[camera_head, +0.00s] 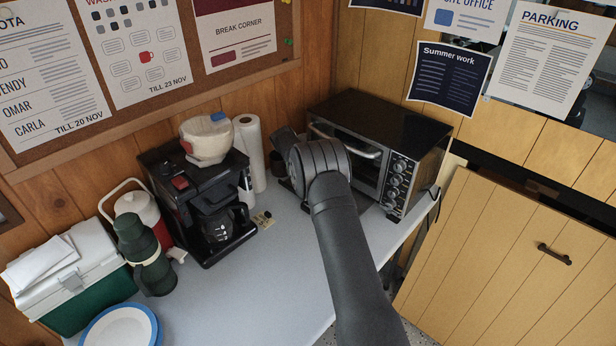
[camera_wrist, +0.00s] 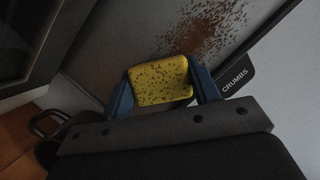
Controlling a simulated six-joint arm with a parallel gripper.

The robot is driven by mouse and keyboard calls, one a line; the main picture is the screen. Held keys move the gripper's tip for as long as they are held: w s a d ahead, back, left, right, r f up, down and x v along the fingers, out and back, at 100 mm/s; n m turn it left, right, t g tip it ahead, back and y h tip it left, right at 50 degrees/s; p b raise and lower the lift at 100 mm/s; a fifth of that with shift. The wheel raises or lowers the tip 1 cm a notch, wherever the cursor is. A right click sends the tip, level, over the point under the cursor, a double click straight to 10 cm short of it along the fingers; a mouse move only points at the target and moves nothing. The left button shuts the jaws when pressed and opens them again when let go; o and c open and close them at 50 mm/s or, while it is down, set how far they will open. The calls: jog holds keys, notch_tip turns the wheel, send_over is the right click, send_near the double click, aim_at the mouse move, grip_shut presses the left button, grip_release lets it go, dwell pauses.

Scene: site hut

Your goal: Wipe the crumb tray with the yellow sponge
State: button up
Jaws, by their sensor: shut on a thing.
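In the wrist view my gripper (camera_wrist: 161,74) is shut on the yellow sponge (camera_wrist: 160,88), one blue finger at each side. The sponge's face is speckled with dark crumbs. Beyond it lies the grey crumb tray (camera_wrist: 125,48), with a dense brown patch of crumbs (camera_wrist: 205,32) toward its upper part. A dark tab marked CRUMBS (camera_wrist: 236,82) is at the tray's edge, right of the sponge. I cannot tell whether the sponge touches the tray. In the head view my arm hides the tray and sponge in front of the toaster oven (camera_head: 420,140).
On the counter (camera_head: 290,290), a coffee maker (camera_head: 190,200), paper towel roll (camera_head: 250,150), green flask (camera_head: 145,255), cool box (camera_head: 85,280) and plates (camera_head: 120,328) stand left of my arm. The counter's front middle is clear. A wooden door (camera_head: 510,250) is at right.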

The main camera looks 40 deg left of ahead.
jog(key=shift+d, duration=5.9)
jog(key=shift+a, duration=6.1)
jog(key=shift+w+d, duration=0.15)
jog(key=shift+w, duration=0.1)
jog(key=shift+s+d, duration=0.1)
jog(key=shift+d, duration=5.7)
jog(key=shift+a, duration=5.8)
jog(key=shift+a+r, duration=0.15)
jog(key=shift+a, duration=0.05)
jog(key=shift+d+r, duration=0.1)
jog(key=shift+r, duration=3.85)
